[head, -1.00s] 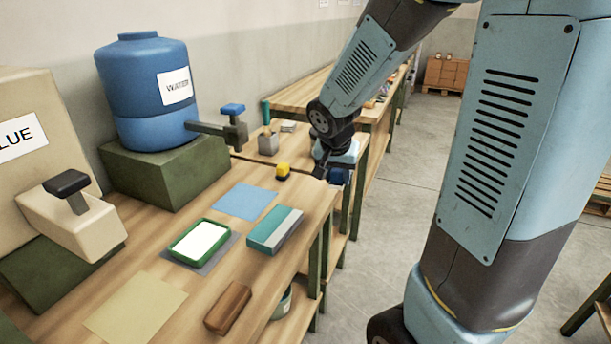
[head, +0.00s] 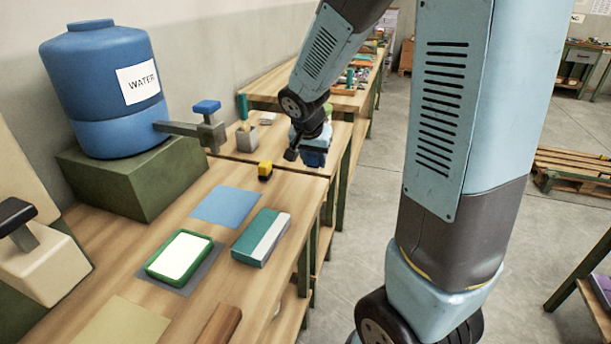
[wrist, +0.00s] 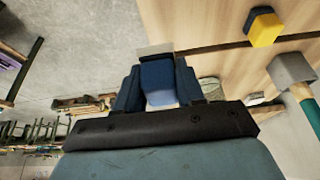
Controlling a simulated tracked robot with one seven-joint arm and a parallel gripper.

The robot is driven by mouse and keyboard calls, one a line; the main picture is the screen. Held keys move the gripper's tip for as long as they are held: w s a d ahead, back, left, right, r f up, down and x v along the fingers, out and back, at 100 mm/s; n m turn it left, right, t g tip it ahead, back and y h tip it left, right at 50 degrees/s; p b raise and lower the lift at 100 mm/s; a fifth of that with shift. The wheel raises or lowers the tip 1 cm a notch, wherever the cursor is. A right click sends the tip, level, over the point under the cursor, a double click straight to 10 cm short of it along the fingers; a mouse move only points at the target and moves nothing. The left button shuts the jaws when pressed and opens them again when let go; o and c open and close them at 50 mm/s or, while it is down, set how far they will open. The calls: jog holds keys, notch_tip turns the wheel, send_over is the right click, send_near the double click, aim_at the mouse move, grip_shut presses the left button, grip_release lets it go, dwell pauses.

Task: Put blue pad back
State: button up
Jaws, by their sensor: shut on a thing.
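My gripper (head: 310,152) is shut on a blue thing that looks like the blue pad (wrist: 157,82). In the wrist view it sits between the two dark blue fingers, with a pale end showing. In the head view it is mostly hidden by my gripper, held beside the right edge of the workbench, past the yellow block. A flat blue sheet (head: 228,206) lies bare on the bench, nearer than my gripper and to its left. A green-rimmed pad with a white top (head: 180,256) lies on a grey sheet (head: 205,272) in front of it.
A teal and grey box (head: 262,238) lies right of the blue sheet. The blue water barrel (head: 105,90) is at the left. Open floor lies right of the bench.

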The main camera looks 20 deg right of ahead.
send_over(307, 182)
jog(key=s, duration=0.1)
jog(key=f, duration=0.6)
jog(key=shift+a+f, duration=0.25)
jog(key=shift+a, duration=0.1)
jog(key=shift+f, duration=1.5)
jog(key=shift+f, duration=0.1)
jog(key=o, duration=1)
